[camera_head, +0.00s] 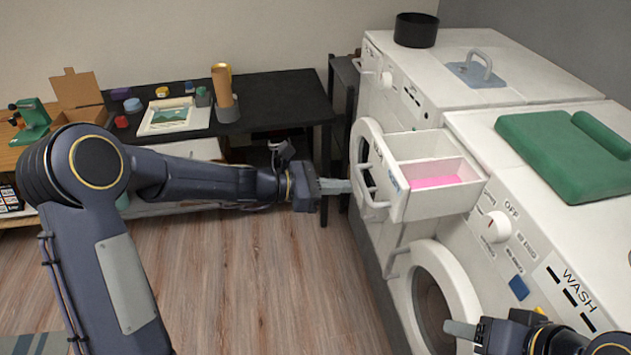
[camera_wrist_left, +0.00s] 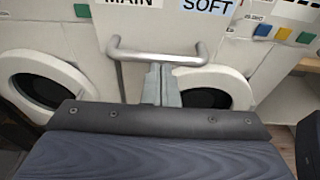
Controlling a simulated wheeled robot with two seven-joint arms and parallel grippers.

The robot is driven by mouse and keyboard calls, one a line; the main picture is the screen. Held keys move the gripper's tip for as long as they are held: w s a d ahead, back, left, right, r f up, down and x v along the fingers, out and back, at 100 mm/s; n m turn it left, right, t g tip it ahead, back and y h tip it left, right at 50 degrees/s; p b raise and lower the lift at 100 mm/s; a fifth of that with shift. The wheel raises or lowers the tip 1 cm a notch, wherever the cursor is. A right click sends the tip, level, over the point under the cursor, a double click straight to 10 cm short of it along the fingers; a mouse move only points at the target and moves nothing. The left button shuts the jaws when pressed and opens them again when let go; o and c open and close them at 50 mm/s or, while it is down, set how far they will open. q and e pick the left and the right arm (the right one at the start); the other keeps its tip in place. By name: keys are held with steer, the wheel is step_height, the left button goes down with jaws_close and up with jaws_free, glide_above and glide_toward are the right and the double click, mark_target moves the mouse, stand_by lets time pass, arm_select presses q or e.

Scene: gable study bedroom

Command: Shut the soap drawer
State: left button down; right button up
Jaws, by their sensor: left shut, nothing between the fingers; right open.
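The soap drawer (camera_head: 448,202) is pulled out of the white washing machine in the head view. Pink soap (camera_head: 436,182) lies in one compartment. Its front, labelled MAIN and SOFT, also shows in the left wrist view (camera_wrist_left: 145,30) with a grey bar handle (camera_wrist_left: 128,53). My left gripper (camera_head: 345,186) is shut and empty, its fingers (camera_wrist_left: 161,85) pointing at the drawer front by the handle. I cannot tell whether they touch. My right gripper (camera_head: 462,330) is open at the lower right, in front of the washer, partly cut off by the frame edge.
The washer's round door (camera_head: 470,300) is below the drawer. A green folded cloth (camera_head: 555,150) lies on the washer top. A second machine with a black pot (camera_head: 416,29) stands behind.

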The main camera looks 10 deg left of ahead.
arm_select(q)
steer(key=shift+x, duration=0.95)
steer(key=b, duration=0.1)
glide_toward(422, 175)
steer(key=x, duration=0.3)
steer(key=f+x, duration=0.1)
steer(key=x, duration=0.3)
steer(key=w+x, duration=0.1)
steer(key=x, duration=0.3)
steer(key=shift+a+f, duration=0.25)
steer(key=shift+a, duration=0.05)
steer(key=shift+r, duration=0.2)
steer(key=shift+d, duration=0.1)
steer(key=shift+r, duration=0.1)
